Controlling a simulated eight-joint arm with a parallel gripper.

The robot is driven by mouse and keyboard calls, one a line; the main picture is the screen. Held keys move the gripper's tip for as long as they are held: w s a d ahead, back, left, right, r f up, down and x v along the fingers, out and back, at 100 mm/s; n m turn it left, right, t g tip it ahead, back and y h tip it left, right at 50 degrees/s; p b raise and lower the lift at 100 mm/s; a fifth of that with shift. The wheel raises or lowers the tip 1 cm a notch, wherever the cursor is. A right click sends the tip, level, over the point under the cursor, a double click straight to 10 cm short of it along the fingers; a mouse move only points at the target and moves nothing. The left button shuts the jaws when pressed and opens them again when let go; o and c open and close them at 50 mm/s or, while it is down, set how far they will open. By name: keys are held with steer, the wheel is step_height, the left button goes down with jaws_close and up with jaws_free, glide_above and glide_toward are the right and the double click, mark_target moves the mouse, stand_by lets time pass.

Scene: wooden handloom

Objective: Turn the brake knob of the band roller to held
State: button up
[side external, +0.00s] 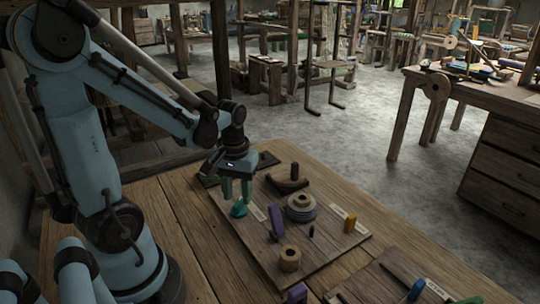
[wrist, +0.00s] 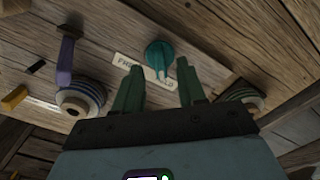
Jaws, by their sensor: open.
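The teal brake knob (wrist: 158,52) stands on the wooden board, with a pale label plate (wrist: 130,68) beside it. The label seems to read "FREE" at its left end and "HELD" at its right, and the knob's narrow, lighter end covers its middle. I cannot tell exactly which word it points to. In the side view the knob (side external: 239,210) sits just below my gripper (side external: 236,197). My gripper (wrist: 160,77) is open, its two green fingers apart with nothing between them. The knob lies just beyond the fingertips in the wrist view, and I see no contact.
A spool with blue-grey bands (side external: 301,207) and a plain wooden spool (side external: 290,258) stand on the board (side external: 330,252). A purple lever (side external: 277,220), a yellow block (side external: 350,222) and a dark wooden handle (side external: 288,182) are also there. Free air surrounds the knob's near side.

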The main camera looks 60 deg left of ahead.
mark_target(238, 202)
step_height(238, 202, up, 10)
steer(key=shift+f, duration=0.2)
stand_by(0.3)
steer(key=w+d+m+t, duration=0.3)
steer(key=d+m+t, duration=0.4)
steer(key=d, duration=0.3)
steer(key=shift+d+f+m, duration=0.25)
steer(key=shift+f+m, duration=0.2)
steer(key=shift+m, duration=0.15)
